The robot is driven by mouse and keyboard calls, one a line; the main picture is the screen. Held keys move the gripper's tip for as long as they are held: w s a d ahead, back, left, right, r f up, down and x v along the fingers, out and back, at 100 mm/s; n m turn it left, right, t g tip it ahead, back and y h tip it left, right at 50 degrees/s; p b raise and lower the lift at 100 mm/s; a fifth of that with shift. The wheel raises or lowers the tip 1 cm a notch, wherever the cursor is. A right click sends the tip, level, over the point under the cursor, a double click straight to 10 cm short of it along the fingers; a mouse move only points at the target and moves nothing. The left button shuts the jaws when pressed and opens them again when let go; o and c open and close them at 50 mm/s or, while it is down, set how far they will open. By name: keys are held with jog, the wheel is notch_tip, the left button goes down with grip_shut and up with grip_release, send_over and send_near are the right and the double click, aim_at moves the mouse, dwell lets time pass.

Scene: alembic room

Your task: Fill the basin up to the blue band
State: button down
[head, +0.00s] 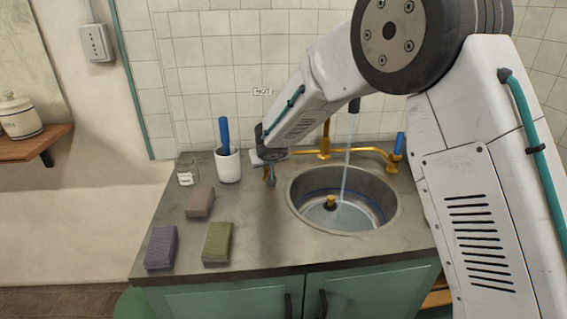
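The round metal basin (378,188) is set into the grey counter. A blue band (318,192) runs around its inner wall. A stream of water (348,150) falls from the dark spout (354,105) into it. Bluish water seems to lie low in the basin, below the band. A brass plug or knob (331,202) shows inside. The brass tap pipe (368,151) runs behind, with a blue-handled valve (399,144) at its right end. My gripper (270,172) points down left of the basin; its fingers are small and partly hidden, and its opening is unclear.
A white cup with a blue-handled tool (228,164) and a small clear glass (187,172) stand left of my gripper. Pinkish (200,202), purple (161,248) and olive (217,243) blocks lie in front of them. A "HOT" label (262,91) is on the tiled wall.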

jog(key=shift+s+a, duration=0.1)
jog(key=shift+a, duration=0.05)
dwell(0.3)
jog(key=c, duration=1.2)
grip_release()
jog(key=shift+c, duration=0.2)
jog(key=v, duration=0.7)
jog(key=shift+s+r, duration=0.25)
jog(key=shift+s, duration=0.05)
